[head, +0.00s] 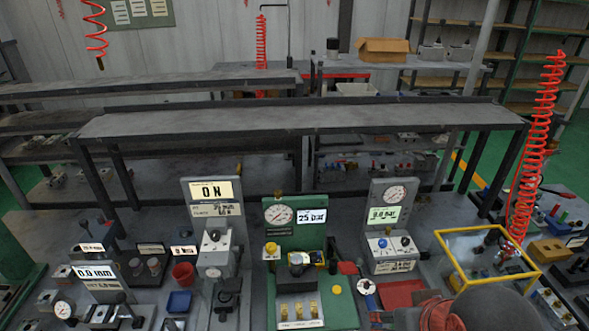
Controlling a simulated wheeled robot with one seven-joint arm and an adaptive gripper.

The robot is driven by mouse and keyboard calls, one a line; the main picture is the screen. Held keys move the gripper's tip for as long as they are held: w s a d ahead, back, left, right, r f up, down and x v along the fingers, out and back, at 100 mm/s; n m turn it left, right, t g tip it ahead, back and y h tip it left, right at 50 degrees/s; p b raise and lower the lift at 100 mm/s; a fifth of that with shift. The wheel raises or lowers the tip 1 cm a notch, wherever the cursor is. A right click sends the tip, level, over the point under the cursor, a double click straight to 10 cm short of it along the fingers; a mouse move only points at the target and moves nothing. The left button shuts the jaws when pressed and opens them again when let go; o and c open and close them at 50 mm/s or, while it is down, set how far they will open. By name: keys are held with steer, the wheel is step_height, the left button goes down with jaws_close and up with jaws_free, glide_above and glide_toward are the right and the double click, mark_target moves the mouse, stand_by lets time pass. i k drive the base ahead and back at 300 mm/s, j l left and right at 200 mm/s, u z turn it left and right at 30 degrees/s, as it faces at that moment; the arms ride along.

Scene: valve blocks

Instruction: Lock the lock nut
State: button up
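I cannot pick out the lock nut for certain at this size. A green test station (312,238) stands at the front centre, with a round gauge (278,215) and a display reading 25 bar (312,216). A dark valve block (296,280) sits on it, with a yellow-and-black part beside it. Several small brass fittings (299,310) stand on a pale strip at its front. A yellow knob (270,249) is at its left and a red handle (347,268) at its right. A dark rounded part of my arm (495,308) shows at the bottom right; my gripper's fingers are not visible.
A grey station reading 0 N (211,189) stands left, and a grey gauge station (390,205) right. A yellow frame (488,232) stands near my arm. A red bin (183,272), blue tray (179,302) and red tray (402,293) lie around. A long bench (300,120) runs behind.

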mark_target(312, 260)
steer(key=i+l+u, duration=0.15)
steer(key=u, duration=0.2)
steer(key=i+l+u, duration=0.15)
steer(key=l+u, duration=0.2)
